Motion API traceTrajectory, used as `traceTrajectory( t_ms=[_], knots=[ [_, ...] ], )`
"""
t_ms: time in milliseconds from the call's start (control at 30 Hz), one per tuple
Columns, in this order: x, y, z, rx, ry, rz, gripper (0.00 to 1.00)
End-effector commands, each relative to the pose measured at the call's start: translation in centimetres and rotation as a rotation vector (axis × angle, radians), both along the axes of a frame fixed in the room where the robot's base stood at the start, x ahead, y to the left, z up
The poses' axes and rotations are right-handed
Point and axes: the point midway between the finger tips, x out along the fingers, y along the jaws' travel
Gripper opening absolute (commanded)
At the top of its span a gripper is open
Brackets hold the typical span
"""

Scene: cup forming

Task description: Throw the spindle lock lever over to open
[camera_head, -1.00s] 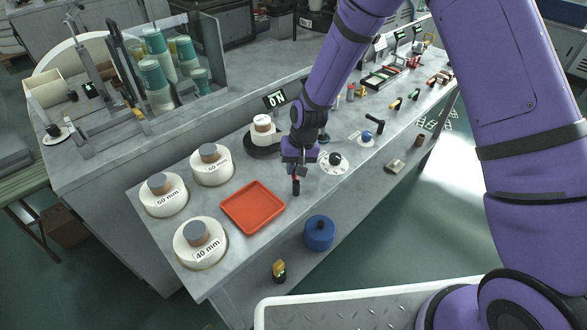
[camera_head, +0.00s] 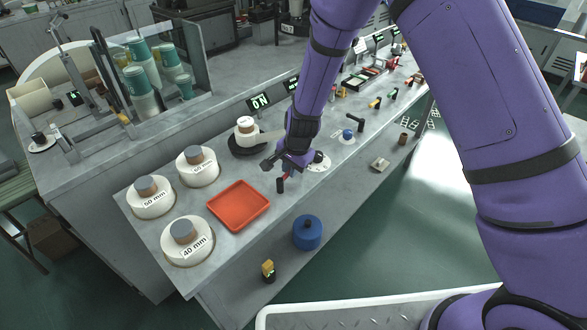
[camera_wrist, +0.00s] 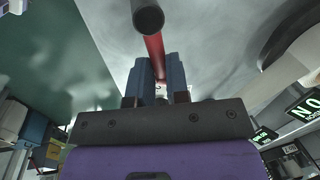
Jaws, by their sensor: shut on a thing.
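The lever has a red shaft (camera_wrist: 155,48) with a black round knob (camera_wrist: 148,15), which also shows in the head view (camera_head: 281,185) at the bench's front edge, right of the red tray. My gripper (camera_wrist: 158,68) is shut on the red shaft, with its two blue fingers on either side and the knob beyond the fingertips. In the head view my gripper (camera_head: 286,171) is tilted over the bench, and its wrist hides the lever's base. The white spindle (camera_head: 246,126) on a black round base stands behind, left of my wrist, with a pale bar beside it.
The red tray (camera_head: 239,206) and several white discs with grey knobs, such as the 40 mm one (camera_head: 187,243), stand left. A white dial (camera_head: 318,164) is close right of my gripper. A lit sign (camera_head: 259,102) stands behind.

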Motion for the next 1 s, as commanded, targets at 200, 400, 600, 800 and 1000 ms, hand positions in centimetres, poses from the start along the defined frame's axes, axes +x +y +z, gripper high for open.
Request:
traceTrajectory(
  t_ms=[200,400,600,800,1000],
  knots=[
    [-0.23,-0.15,0.06,0.0,-0.001,-0.088,0.0],
    [-0.36,-0.22,0.05,0.001,-0.001,-0.122,0.0],
    [-0.38,-0.25,0.05,0.001,-0.002,-0.132,0.0],
    [-0.39,-0.27,0.04,0.001,0.0,-0.13,0.0],
    [-0.4,-0.27,0.03,0.001,0.0,-0.129,0.41]
  ],
)
